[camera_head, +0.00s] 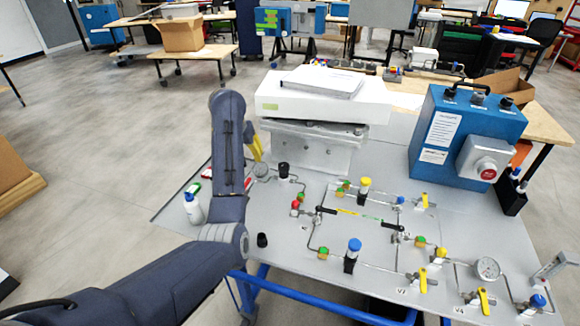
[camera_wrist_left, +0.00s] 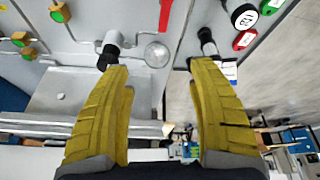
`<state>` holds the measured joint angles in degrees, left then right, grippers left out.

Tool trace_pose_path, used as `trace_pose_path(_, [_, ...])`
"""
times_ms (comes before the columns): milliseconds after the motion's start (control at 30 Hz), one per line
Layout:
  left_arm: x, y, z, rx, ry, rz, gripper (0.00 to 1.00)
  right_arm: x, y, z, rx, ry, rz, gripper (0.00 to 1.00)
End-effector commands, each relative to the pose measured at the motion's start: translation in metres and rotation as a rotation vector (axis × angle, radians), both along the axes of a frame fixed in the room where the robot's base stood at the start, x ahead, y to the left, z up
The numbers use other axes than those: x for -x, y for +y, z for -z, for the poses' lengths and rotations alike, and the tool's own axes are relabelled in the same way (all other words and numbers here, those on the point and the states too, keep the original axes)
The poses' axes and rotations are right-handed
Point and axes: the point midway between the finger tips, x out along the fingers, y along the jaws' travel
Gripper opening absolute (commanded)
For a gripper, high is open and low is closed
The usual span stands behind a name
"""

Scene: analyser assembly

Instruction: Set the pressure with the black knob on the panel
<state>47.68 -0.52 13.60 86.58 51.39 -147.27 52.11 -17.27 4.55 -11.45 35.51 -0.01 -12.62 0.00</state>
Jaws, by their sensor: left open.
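In the head view, a black knob (camera_head: 283,169) stands on the grey panel (camera_head: 285,215) beside a small round gauge (camera_head: 262,170). In the left wrist view, the black knob (camera_wrist_left: 106,57) on its grey body is close to the tip of the left-hand yellow finger, and the gauge (camera_wrist_left: 156,52) lies between the fingertips. My left gripper (camera_head: 256,150) is at the panel's back left, partly hidden behind my arm; its spread, empty fingers show in the wrist view (camera_wrist_left: 157,65). I cannot tell whether a finger touches the knob. My right gripper is not in view.
Another black cap (camera_head: 262,240) stands farther forward on the panel. Valves, tubes and a larger gauge (camera_head: 487,268) fill the panel's right. A blue box with a red button (camera_head: 470,135) and a white device (camera_head: 320,100) stand behind. A bottle (camera_head: 194,208) stands left of my arm.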

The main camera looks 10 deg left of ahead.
Motion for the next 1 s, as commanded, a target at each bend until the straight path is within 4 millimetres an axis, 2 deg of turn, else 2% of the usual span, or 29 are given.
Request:
trace_pose_path(33, [-0.006, -0.025, -0.017, -0.002, -0.009, 0.035, 0.59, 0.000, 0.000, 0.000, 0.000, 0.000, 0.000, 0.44])
trace_pose_path(100, [-0.010, -0.049, -0.033, -0.011, -0.015, 0.072, 0.59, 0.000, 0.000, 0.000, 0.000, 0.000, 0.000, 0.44])
trace_pose_path(200, [-0.013, -0.074, -0.051, -0.021, -0.023, 0.108, 0.59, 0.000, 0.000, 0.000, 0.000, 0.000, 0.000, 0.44])
trace_pose_path(300, [-0.014, -0.087, -0.061, -0.030, -0.028, 0.129, 0.59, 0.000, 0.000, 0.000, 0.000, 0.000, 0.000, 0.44])
trace_pose_path(400, [-0.016, -0.092, -0.063, -0.034, -0.029, 0.137, 0.59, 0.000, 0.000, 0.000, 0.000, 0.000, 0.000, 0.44])
trace_pose_path(567, [-0.021, -0.091, -0.050, -0.037, -0.029, 0.136, 0.59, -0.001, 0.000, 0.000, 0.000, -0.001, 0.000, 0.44])
trace_pose_path(1000, [-0.046, -0.090, 0.013, -0.036, -0.026, 0.136, 0.59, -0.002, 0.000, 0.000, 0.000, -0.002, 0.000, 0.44])
